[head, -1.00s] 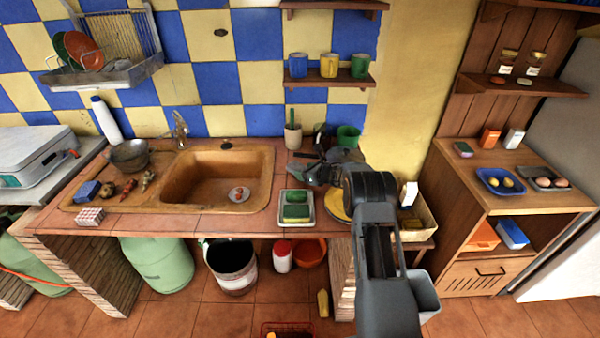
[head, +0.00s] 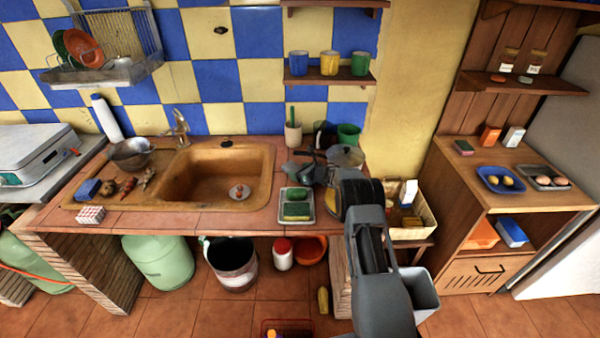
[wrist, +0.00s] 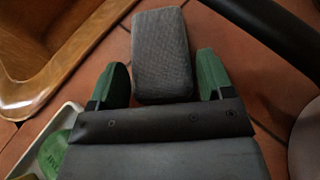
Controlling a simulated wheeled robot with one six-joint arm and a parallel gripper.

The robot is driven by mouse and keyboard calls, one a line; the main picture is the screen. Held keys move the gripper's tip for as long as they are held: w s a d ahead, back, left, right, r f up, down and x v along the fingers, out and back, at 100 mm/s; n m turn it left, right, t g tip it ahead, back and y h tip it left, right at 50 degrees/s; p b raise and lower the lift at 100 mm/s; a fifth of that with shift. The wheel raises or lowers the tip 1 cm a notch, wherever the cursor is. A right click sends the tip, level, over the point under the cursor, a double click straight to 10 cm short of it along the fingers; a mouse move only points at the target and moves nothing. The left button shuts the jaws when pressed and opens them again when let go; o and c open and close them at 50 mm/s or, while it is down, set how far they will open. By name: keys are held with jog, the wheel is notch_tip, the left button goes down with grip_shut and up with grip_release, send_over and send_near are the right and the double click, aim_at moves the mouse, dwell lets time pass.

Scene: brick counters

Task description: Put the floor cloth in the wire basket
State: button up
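A grey, block-shaped folded cloth (wrist: 163,55), which looks like the floor cloth, lies on the counter tiles in the wrist view. My gripper (wrist: 163,84) is open, with its green fingertips apart on either side of the cloth's near end. A small gap shows on each side. In the head view my gripper (head: 305,172) is low over the counter right of the sink, and I cannot make out the cloth there. A red wire basket (head: 286,322) stands on the floor at the bottom edge, partly cut off, with items in it.
The sink (head: 220,172) is left of my gripper; its rim also shows in the wrist view (wrist: 85,65). A pot with a lid (head: 346,156) and a green cup (head: 348,134) stand behind. A wicker basket (head: 425,228) is right.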

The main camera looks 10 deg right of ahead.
jog(key=shift+o, duration=1.3)
jog(key=shift+r, duration=0.1)
